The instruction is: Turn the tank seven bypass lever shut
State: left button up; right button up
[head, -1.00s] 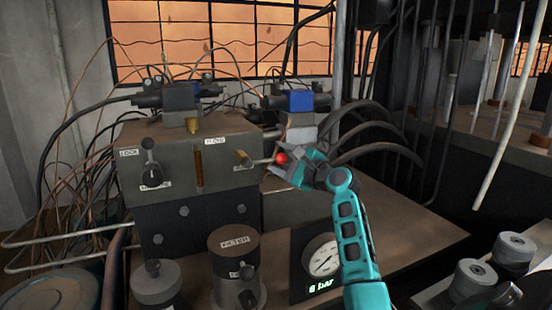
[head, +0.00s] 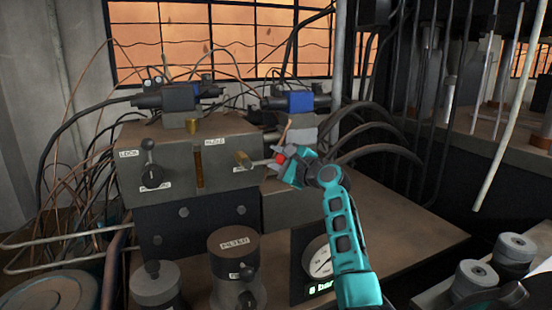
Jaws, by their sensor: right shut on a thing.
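A bypass lever (head: 258,161) with a brass hub and a red knob (head: 280,159) sticks out to the right from the front of the grey valve block (head: 222,178). It lies about level. My right gripper (head: 282,160) is shut on the red knob, and its grey jaws hide part of it. My teal right arm comes up from the lower right. My left gripper is not in view. I cannot read a tank number on the lever's label.
A black-handled lever (head: 150,172) marked LOCK sits on the block's left. A filter canister (head: 235,250) stands in front. My forearm partly covers the pressure gauge (head: 318,262). Black hoses (head: 375,135) curve behind my gripper. The bench top at right is clear.

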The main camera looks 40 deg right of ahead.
grip_shut()
jog(key=shift+r, duration=0.1)
